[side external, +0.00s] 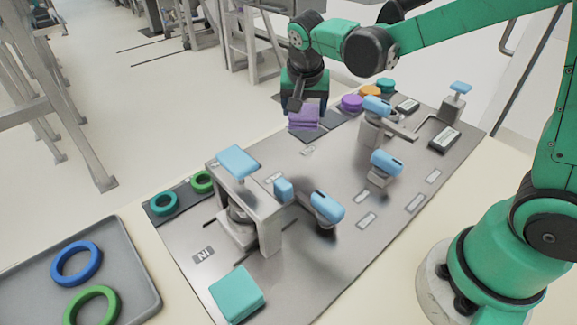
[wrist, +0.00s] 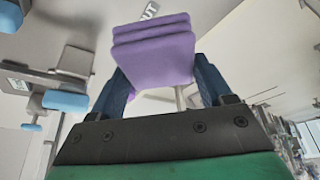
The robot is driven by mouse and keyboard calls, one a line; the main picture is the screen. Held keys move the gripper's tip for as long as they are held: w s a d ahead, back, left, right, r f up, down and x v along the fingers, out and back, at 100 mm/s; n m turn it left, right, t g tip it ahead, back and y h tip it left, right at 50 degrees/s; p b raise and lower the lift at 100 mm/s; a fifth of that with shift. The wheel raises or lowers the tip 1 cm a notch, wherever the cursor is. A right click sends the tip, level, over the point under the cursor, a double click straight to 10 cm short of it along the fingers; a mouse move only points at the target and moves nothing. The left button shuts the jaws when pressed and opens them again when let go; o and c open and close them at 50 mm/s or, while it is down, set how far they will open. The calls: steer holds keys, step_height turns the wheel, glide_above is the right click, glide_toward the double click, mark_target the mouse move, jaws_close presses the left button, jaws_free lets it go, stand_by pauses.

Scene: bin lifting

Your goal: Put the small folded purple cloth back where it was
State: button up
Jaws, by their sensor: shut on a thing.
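The small folded purple cloth (side external: 304,117) is a stack of flat layers at the back of the metal work plate in the side external view. My gripper (side external: 304,103) is shut on it from above, with the jaws pointing down. The cloth is over or on a dark patch at the plate's back edge; I cannot tell whether it touches. In the wrist view the cloth (wrist: 153,48) sits between my two dark blue fingers (wrist: 160,85), its layers spreading beyond the tips.
Purple, orange and teal round pieces (side external: 369,92) stand right of the cloth. Blue-handled fixtures (side external: 238,161) rise from the plate. A teal block (side external: 237,293) lies at the front. Green rings (side external: 202,182) lie at left, and a grey tray (side external: 130,262) holds blue and green rings.

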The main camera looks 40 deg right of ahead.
step_height(320, 180, up, 11)
glide_above(279, 144)
steer(key=s, duration=0.1)
steer(key=f, duration=1.3)
steer(key=a+f, duration=0.1)
steer(key=f, duration=0.5)
steer(key=shift+f, duration=0.35)
steer(key=shift+f, duration=0.15)
steer(key=o, duration=1.1)
steer(key=shift+c, duration=0.2)
steer(key=v, duration=1.1)
steer(key=s+d+r+n+t+y, duration=0.2)
steer(key=s+n, duration=0.7)
steer(key=s, duration=0.5)
steer(key=shift+t+y, duration=0.6)
steer(key=shift+t, duration=0.5)
steer(key=shift+d+r, duration=0.1)
steer(key=shift+d, duration=0.05)
